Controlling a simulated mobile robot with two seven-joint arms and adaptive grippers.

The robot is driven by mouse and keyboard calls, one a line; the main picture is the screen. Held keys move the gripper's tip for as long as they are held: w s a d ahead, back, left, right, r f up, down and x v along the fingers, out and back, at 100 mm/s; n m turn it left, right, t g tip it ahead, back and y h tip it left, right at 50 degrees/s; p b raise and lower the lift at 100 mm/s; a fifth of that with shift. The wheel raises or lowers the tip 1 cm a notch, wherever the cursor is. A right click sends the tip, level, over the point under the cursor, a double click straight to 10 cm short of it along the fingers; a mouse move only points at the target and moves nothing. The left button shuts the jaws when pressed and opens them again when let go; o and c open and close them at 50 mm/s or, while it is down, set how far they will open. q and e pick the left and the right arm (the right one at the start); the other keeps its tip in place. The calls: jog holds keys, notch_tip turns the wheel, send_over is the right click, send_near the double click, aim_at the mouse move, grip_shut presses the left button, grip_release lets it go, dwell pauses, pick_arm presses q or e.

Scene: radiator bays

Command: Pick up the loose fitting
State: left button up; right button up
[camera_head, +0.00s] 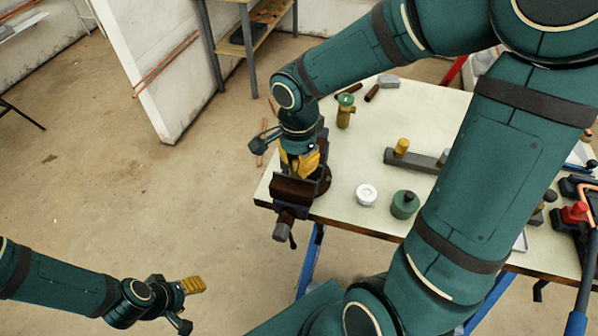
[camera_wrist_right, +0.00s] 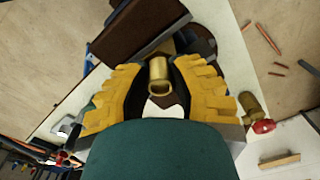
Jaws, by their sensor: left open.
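A brass tubular fitting (camera_wrist_right: 158,77) shows in the right wrist view, close to the dark vise (camera_wrist_right: 140,25). It lies between the yellow fingers of my right gripper (camera_wrist_right: 160,72), with a gap visible on each side. In the head view my right gripper (camera_head: 301,163) is low over the vise (camera_head: 294,190) at the table's left corner, and hides the fitting. My left gripper (camera_head: 186,300) is open and empty at the lower left, over the floor, away from the table.
The table (camera_head: 345,165) also holds a green-topped brass valve (camera_head: 345,110), a white round piece (camera_head: 366,194), a green round container (camera_head: 404,204) and a grey block (camera_head: 413,160) with a brass piece on it. My right arm covers part of the tabletop. Floor at left is clear.

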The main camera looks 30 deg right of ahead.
grip_shut()
jog(key=shift+r, duration=0.25)
jog(key=shift+r+p, duration=0.8)
jog(key=shift+r, duration=0.5)
jog(key=shift+r+p, duration=1.5)
jog(key=shift+r, duration=0.75)
